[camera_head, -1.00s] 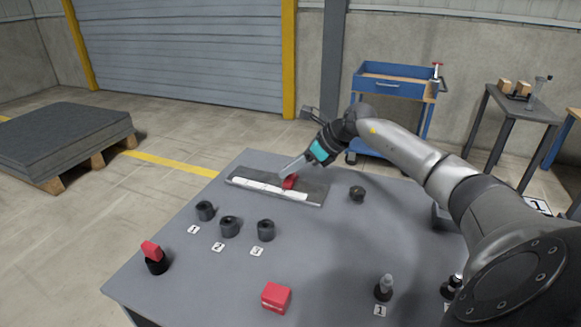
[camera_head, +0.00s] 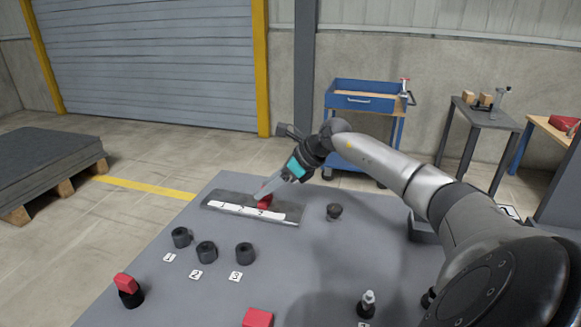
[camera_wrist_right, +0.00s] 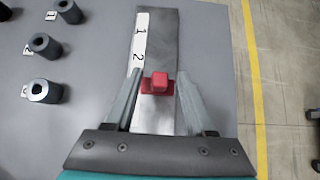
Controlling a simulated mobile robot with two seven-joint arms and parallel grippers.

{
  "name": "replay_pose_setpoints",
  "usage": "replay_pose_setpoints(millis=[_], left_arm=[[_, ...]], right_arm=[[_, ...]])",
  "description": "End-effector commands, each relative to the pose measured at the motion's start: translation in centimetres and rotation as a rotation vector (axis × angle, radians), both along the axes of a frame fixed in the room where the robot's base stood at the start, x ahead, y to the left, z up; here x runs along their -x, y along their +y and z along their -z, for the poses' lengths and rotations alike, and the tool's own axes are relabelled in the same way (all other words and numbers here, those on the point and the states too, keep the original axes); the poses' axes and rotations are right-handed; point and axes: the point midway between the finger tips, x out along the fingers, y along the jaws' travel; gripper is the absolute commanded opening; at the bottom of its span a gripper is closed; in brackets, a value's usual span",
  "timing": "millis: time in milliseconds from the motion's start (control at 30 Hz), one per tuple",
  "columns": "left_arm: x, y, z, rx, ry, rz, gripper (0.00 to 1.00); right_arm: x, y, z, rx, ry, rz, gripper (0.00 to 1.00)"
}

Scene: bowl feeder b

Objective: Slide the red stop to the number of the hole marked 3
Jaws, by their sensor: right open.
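The red stop (camera_head: 264,201) sits on a flat metal rail (camera_head: 290,222) at the back of the table. A white strip (camera_head: 229,208) on the rail carries numbers; the stop is by the 3 end, and 1 and 2 show in the right wrist view. My right gripper (camera_wrist_right: 158,76) is open, with one finger on each side of the red stop (camera_wrist_right: 158,84); whether they touch it is unclear. The holed black cylinder marked 3 (camera_head: 245,253) stands nearer the front, beside those marked 1 (camera_head: 181,237) and 2 (camera_head: 206,252). My left gripper is out of view.
A black knob (camera_head: 334,211) stands right of the rail. A red-topped black piece (camera_head: 127,289), a red block (camera_head: 258,317) and a peg (camera_head: 368,303) are nearer the front. A blue cart (camera_head: 366,100) stands behind the table.

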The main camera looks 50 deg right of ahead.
Motion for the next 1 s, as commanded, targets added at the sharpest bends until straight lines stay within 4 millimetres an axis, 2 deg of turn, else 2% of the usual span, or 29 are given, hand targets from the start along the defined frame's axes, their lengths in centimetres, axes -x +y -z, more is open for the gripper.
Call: replay_pose_setpoints(millis=[233,400,1000], left_arm=[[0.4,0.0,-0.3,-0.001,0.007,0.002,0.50],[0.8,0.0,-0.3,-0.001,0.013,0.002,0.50],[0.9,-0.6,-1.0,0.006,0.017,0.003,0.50]], right_arm=[[2.5,-1.3,-2.7,0.008,0.005,-0.001,0.55],[3.6,-2.0,-3.9,0.005,0.004,0.002,0.55],[5.8,-2.9,-6.7,-0.002,0.001,-0.002,0.55]])
